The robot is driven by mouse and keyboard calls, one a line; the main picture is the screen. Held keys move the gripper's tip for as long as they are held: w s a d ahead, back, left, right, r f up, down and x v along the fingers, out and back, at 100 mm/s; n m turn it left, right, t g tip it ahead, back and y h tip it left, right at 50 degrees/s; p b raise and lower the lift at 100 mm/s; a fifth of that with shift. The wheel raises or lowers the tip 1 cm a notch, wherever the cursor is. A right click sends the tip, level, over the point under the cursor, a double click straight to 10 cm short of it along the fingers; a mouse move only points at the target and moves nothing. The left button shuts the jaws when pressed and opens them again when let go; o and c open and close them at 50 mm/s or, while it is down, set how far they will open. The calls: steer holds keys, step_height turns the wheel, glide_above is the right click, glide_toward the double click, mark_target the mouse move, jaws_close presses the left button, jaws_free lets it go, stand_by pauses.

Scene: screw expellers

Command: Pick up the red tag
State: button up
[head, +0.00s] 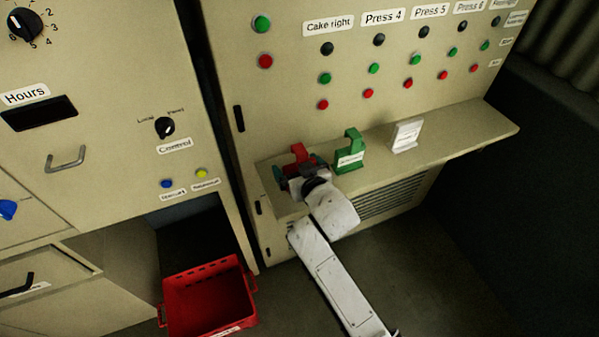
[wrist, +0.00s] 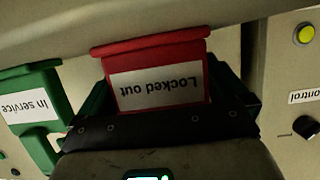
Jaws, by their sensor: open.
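The red tag (head: 299,151) stands on the shelf at its left end in the head view, partly hidden behind my gripper. In the wrist view the red tag (wrist: 158,62) shows close up, with a white "Locked out" label upside down. My gripper (head: 300,168) is at the tag. In the wrist view my gripper (wrist: 160,110) has a dark finger on either side of the tag's lower part in the picture. The jaws are open; whether either finger touches the tag cannot be told.
A green "In service" tag (head: 350,152) stands just right of the red one, also seen in the wrist view (wrist: 35,112). A white tag (head: 406,135) stands farther right on the shelf (head: 462,125). A red crate (head: 208,296) is below left. Panel buttons rise behind.

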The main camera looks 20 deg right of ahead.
steer(key=shift+w, duration=0.15)
steer(key=c, duration=0.8)
